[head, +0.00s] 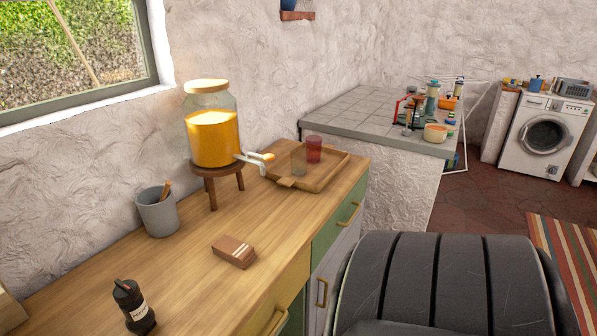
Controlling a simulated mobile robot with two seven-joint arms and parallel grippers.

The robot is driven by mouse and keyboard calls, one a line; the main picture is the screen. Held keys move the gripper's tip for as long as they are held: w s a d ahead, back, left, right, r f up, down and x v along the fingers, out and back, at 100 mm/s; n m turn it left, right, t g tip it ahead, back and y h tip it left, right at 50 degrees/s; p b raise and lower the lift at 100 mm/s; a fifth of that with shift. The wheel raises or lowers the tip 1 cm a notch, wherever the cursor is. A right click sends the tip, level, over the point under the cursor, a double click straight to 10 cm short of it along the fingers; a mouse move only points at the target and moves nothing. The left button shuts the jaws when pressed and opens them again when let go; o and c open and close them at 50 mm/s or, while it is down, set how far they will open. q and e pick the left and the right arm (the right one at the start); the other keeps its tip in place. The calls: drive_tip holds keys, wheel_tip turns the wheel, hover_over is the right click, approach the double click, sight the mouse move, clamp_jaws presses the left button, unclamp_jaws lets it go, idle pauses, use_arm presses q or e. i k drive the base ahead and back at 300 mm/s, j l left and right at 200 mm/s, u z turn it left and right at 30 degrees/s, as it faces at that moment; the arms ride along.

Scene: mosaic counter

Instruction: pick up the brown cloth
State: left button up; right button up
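A folded brown cloth (234,252) with pale stripes at one end lies on the wooden counter (192,272), near its front edge. It is a small flat block and nothing touches it. Neither of my grippers shows in the head view.
A grey pot (157,211) stands behind the cloth to the left, and a dark bottle (134,307) stands front left. A juice dispenser (212,128) on a wooden stand (206,171) is behind. A wooden tray (328,178) with two glasses is to the right. Counter around the cloth is clear.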

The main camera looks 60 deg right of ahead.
sight(241, 255)
drive_tip(key=z, duration=1.55)
drive_tip(key=u, duration=1.7)
drive_tip(key=z, duration=1.75)
drive_tip(key=i+l+z, duration=0.1)
drive_tip(key=z, duration=0.3)
drive_tip(key=i+l+z, duration=0.15)
drive_tip(key=z, duration=0.25)
drive_tip(key=l, duration=0.1)
